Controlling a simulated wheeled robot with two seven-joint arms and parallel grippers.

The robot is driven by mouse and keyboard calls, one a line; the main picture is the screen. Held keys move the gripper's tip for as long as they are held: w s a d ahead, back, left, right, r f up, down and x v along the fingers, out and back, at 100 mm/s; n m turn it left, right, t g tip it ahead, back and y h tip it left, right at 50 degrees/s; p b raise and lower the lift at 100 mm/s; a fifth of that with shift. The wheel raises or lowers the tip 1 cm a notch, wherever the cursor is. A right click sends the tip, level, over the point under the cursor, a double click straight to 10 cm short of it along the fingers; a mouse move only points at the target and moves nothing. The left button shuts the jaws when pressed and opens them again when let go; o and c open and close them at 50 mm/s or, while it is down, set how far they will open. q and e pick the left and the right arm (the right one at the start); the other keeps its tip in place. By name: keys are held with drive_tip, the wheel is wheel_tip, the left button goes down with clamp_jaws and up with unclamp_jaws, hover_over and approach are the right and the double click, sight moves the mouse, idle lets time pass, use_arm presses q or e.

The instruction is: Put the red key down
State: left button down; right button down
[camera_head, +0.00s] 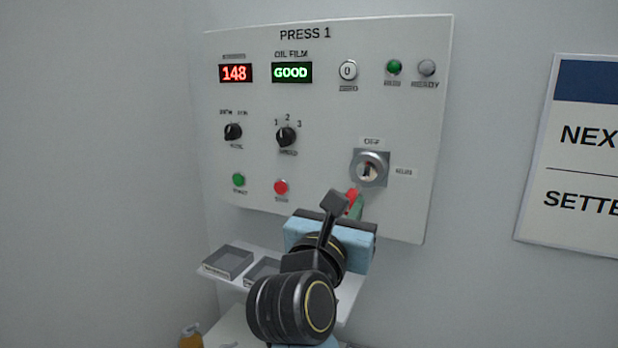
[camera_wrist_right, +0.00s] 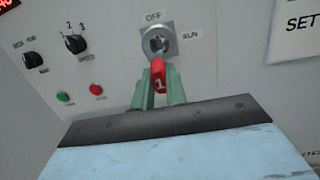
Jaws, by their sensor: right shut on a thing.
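The red key (camera_wrist_right: 158,75) shows a "1" on its head in the right wrist view. My right gripper (camera_wrist_right: 160,90) is shut on it, with the green fingers on both sides of the head. In the head view the red key (camera_head: 352,200) is mostly hidden behind my right gripper (camera_head: 355,208). The key switch (camera_head: 369,168) on the panel is just above the key, marked OFF and RUN. I cannot tell whether the key's tip touches the switch. My left gripper is not in view.
The PRESS 1 panel (camera_head: 320,110) is directly ahead, with displays, knobs and buttons. Below it a white shelf (camera_head: 215,277) holds grey trays (camera_head: 228,262), partly hidden by my arm. A sign (camera_head: 575,160) hangs at the right. An orange-yellow object (camera_head: 190,337) stands at the bottom left.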

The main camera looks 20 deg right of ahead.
drive_tip(key=a+f+n+t+y+b, duration=0.1)
drive_tip(key=f+n+t+y+b, duration=0.1)
drive_tip(key=f+y, duration=0.3)
drive_tip(key=s+a+f+n+t+y+b, duration=0.1)
drive_tip(key=f+n+y, duration=0.3)
drive_tip(key=f, duration=1)
drive_tip(key=s+a+f+n+t+y+b, duration=0.1)
drive_tip(key=a+f+n+t+y+b, duration=0.2)
drive_tip(key=f, duration=0.7)
drive_tip(key=y, duration=0.2)
drive_tip(key=shift+n+y, duration=0.3)
